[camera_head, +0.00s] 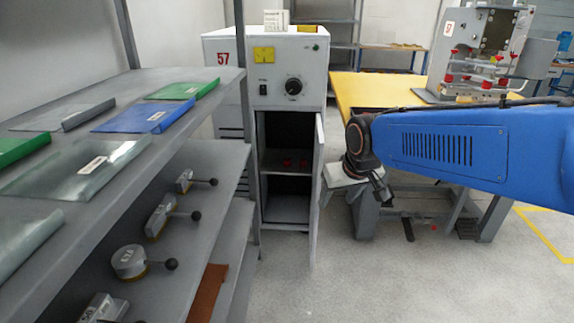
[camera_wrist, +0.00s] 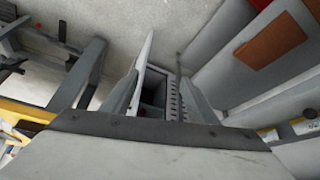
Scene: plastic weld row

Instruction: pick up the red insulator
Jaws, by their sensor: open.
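Two small red pieces, likely red insulators (camera_head: 287,163) (camera_head: 304,163), sit side by side on the inner shelf of the open cabinet (camera_head: 286,207) in the head view. They are small and dim, and I cannot tell them apart. My gripper (camera_head: 380,190) is to the right of the cabinet's open door (camera_head: 318,190), in front of the yellow-topped table, apart from the red pieces. In the wrist view, my gripper (camera_wrist: 161,82) has its fingers spread, with nothing seen between them; the dark cabinet interior (camera_wrist: 154,92) shows beyond, with a faint reddish patch.
A grey rack (camera_head: 190,130) with several coloured sheets and lever-handled parts stands left of the cabinet. The swung-out door narrows the right side. Floor (camera_head: 370,275) in front is clear.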

